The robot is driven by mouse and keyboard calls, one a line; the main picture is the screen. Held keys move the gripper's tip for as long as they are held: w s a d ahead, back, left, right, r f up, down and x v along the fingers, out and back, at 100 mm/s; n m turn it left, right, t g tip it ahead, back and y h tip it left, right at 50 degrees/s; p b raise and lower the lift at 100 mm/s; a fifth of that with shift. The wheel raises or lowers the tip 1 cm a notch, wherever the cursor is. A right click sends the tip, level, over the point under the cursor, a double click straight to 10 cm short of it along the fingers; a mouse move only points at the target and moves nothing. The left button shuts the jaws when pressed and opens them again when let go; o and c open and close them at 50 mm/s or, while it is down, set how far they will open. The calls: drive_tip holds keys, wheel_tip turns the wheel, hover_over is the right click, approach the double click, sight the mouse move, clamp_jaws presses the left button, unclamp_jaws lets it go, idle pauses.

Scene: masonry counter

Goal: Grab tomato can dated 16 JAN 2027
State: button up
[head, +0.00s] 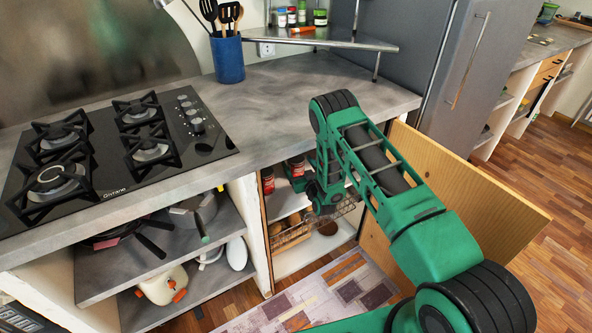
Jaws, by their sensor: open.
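Two red cans stand on the upper shelf inside the open cabinet under the counter. The left can (268,181) shows beside the cabinet's left wall. The other can (297,166) shows further right, partly hidden by my arm. Both look like tomato cans, but they are too small for me to read any date. My gripper (328,207) is at the cabinet opening, to the right of the cans. It is open, and its fingers are small and partly hidden by my own arm. I see nothing held in it.
The wooden cabinet door (470,190) stands open to the right, close to my arm. A wire basket (291,236) with brown round items sits on the lower shelf. The counter edge (300,148) overhangs the opening. A stove (110,150) and open shelves lie left.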

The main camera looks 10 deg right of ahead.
drive_tip(key=shift+w+a, duration=0.15)
drive_tip(key=shift+w, duration=1.2)
drive_tip(key=shift+c, duration=0.6)
drive_tip(key=c, duration=1.4)
drive_tip(key=shift+r, duration=0.1)
